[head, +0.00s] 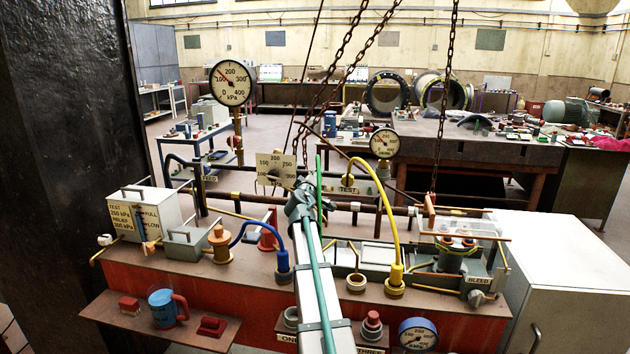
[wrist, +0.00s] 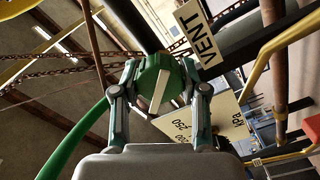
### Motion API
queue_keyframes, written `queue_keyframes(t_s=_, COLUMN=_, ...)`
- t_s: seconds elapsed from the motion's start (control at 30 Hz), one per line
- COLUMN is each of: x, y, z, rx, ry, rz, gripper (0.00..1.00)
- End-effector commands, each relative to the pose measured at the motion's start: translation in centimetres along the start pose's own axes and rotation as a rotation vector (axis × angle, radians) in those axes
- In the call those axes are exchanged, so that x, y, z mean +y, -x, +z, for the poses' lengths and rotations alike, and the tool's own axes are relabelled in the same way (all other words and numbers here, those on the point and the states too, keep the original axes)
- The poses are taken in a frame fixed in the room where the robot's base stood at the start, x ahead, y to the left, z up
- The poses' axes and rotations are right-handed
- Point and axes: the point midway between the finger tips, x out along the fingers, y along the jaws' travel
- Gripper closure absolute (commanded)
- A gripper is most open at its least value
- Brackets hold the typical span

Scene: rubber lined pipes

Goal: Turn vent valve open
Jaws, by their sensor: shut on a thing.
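The vent valve (wrist: 152,76) has a round green knob with a pale bar across its face, seen in the wrist view. A white VENT sign (wrist: 200,33) is right beside it, on the upper right. My gripper (wrist: 160,88) has one finger on each side of the green knob and is shut on it. In the head view my gripper (head: 304,200) is at the pipe behind the bench's middle, and my arm hides the valve there.
A dial plate (head: 277,168) stands just left of my gripper. Round gauges (head: 231,83) and (head: 385,143) rise above the pipes. Blue (head: 262,229) and yellow (head: 392,205) hoses flank my arm. Chains (head: 330,75) hang overhead. A white cabinet (head: 570,270) is at right.

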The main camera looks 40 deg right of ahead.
Motion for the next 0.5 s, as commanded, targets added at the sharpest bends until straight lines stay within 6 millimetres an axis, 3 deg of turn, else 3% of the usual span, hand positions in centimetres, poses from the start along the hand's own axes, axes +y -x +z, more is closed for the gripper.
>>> queue_keyframes(t_s=0.5, x=-0.14, y=0.03, z=-0.03, rx=0.0, ry=0.486, rz=-0.001, gripper=0.92)
